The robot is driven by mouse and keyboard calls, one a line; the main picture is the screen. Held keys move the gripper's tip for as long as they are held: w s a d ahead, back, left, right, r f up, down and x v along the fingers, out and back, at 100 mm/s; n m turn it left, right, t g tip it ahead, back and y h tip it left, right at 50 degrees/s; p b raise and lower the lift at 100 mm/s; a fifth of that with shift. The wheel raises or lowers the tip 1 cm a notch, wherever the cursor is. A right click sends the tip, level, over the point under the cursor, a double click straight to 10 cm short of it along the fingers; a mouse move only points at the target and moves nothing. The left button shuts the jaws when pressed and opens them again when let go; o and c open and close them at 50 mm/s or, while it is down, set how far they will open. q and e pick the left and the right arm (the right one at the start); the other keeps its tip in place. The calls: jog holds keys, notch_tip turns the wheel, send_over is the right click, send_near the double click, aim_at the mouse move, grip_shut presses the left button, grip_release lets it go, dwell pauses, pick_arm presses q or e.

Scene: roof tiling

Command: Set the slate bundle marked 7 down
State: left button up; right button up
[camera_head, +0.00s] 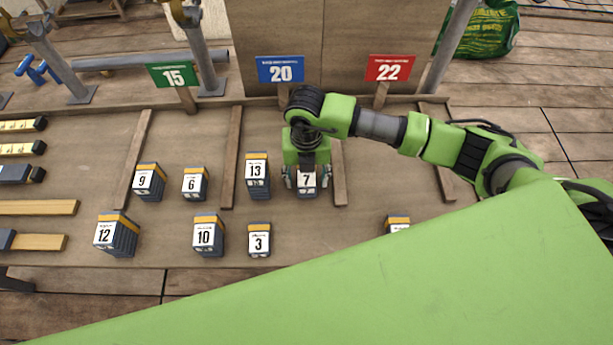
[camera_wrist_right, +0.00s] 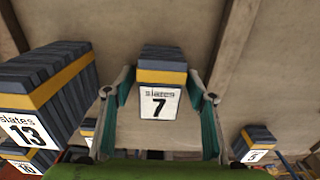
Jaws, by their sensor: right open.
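The slate bundle marked 7 (camera_head: 307,181) is a dark grey stack with a yellow band and a white label. It stands on the board in the bay behind which the blue 20 sign (camera_head: 281,69) stands, right of bundle 13 (camera_head: 257,171). My right gripper (camera_head: 307,184) is over it with a finger on each side. In the right wrist view the bundle (camera_wrist_right: 161,77) sits between the open fingers (camera_wrist_right: 160,97), with a gap on both sides. The gripper hides part of the bundle in the head view. My left gripper is not in view.
Bundles 9 (camera_head: 149,178), 6 (camera_head: 195,182), 12 (camera_head: 117,233), 10 (camera_head: 208,234) and 3 (camera_head: 259,240) stand to the left and front. A wooden batten (camera_head: 339,172) runs close right of bundle 7. The bay before the red 22 sign (camera_head: 389,68) looks mostly clear.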

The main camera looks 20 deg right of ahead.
notch_tip(320, 180, up, 11)
jog(key=b, duration=0.2)
jog(key=shift+r+b, duration=0.1)
jog(key=shift+b, duration=0.3)
jog(key=shift+r, duration=0.55)
